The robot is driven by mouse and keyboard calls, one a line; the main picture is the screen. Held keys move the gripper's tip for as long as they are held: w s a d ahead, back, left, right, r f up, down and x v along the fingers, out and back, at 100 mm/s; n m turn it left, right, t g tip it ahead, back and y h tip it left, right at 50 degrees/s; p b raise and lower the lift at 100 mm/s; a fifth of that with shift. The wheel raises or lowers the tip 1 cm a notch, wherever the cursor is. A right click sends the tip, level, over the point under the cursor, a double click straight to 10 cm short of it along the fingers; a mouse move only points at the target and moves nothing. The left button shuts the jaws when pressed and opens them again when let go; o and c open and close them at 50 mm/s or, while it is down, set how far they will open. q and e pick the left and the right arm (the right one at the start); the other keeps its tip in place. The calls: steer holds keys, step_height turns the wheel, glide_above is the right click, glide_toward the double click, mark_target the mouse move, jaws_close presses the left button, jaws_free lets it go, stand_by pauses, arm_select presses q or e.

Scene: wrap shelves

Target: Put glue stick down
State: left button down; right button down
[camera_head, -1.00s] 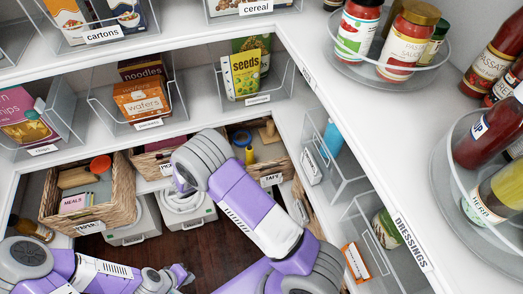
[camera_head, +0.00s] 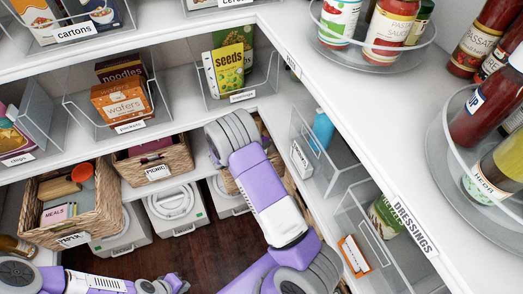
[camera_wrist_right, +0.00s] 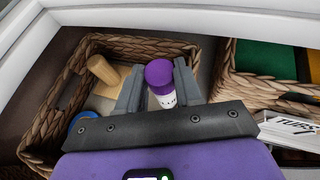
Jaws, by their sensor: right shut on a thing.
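The glue stick (camera_wrist_right: 160,84), white with a purple cap, stands between the two fingers of my right gripper (camera_wrist_right: 159,88) in the right wrist view. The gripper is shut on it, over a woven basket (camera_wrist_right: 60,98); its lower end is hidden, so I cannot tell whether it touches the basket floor. In the head view my right arm covers its own gripper, the glue stick and most of that basket. My left gripper (camera_head: 176,284) is low at the bottom left of the head view, away from the baskets; its fingers are too small to read.
The basket under my right gripper holds a wooden piece (camera_wrist_right: 104,74) and a blue round thing (camera_wrist_right: 82,121). Another basket (camera_wrist_right: 240,82) adjoins it on the right. A picnic basket (camera_head: 182,155) and a paper basket (camera_head: 112,205) stand left of my right arm. A shelf edge (camera_head: 365,165) runs along the right.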

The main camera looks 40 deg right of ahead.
step_height(320, 180, down, 4)
steer(key=shift+f+b, duration=0.15)
steer(key=shift+b, duration=0.5)
steer(key=shift+f+b, duration=0.55)
steer(key=shift+f, duration=0.1)
steer(key=c, duration=0.8)
jaws_free()
steer(key=shift+o, duration=0.2)
steer(key=shift+s+a, duration=0.1)
